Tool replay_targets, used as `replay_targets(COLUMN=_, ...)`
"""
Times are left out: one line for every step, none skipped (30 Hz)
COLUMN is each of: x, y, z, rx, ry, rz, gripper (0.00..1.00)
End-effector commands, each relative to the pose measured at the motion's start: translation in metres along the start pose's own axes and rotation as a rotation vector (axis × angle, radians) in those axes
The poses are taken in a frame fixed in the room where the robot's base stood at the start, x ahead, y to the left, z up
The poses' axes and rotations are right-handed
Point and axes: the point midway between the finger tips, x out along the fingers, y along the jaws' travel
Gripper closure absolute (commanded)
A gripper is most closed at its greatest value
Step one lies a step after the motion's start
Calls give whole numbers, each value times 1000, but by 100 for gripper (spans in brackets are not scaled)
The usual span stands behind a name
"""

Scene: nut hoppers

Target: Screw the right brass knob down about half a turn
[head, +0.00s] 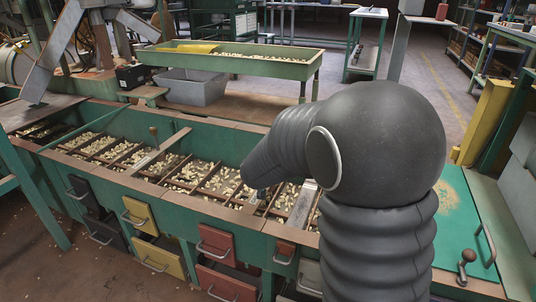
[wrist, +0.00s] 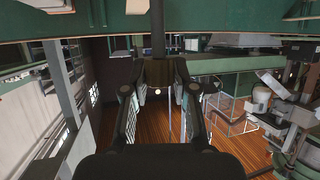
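In the wrist view my gripper (wrist: 158,68) has its two fingers drawn in toward a dark brownish block, which I take for the right brass knob (wrist: 158,73). The fingertips seem to touch it on both sides, though the picture is dark there. A thin dark rod (wrist: 158,35) runs from the knob to the picture's top edge. In the head view my dark sleeved arm hides most of the gripper and the right knob. The left brass knob (head: 154,131) stands upright above a metal bar in the hopper, away from my arm.
The long green hopper bench (head: 225,222) has compartments of pale nuts and coloured drawers (head: 215,241) in front. A green tray table (head: 280,67) and a grey bin (head: 195,90) stand behind. A green panel (head: 470,215) with a handle lies right of my arm.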

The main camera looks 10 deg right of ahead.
Motion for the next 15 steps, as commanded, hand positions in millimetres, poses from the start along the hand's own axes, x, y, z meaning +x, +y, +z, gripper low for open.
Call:
replay_targets(x=0, y=0, z=0, rx=0, ry=0, rz=0, gripper=99)
replay_targets(x=0, y=0, z=0, rx=0, ry=0, rz=0, gripper=100)
replay_targets(x=0, y=0, z=0, rx=0, ry=0, rz=0, gripper=100)
replay_targets(x=0, y=0, z=0, rx=0, ry=0, rz=-1, gripper=100)
replay_targets(x=0, y=0, z=0, rx=0, ry=0, rz=0, gripper=100)
replay_targets(x=0, y=0, z=0, rx=0, ry=0, rz=0, gripper=100)
replay_targets(x=0, y=0, z=0, rx=0, ry=0, rz=1, gripper=100)
replay_targets(x=0, y=0, z=-1, rx=0, ry=0, rz=3, gripper=100)
replay_targets(x=0, y=-1, z=-1, rx=2, ry=-1, rz=6, gripper=100)
replay_targets(x=-1, y=-1, z=-1, rx=3, ry=-1, rz=9, gripper=100)
replay_targets(x=-1, y=-1, z=-2, rx=4, ry=-2, rz=14, gripper=100)
replay_targets(x=-1, y=-1, z=-2, rx=8, ry=-1, rz=22, gripper=100)
replay_targets(x=-2, y=-1, z=-3, rx=11, ry=-2, rz=29, gripper=100)
replay_targets(x=-2, y=-2, z=-4, rx=14, ry=-2, rz=37, gripper=100)
replay_targets(x=-2, y=-2, z=-4, rx=19, ry=-2, rz=50, gripper=100)
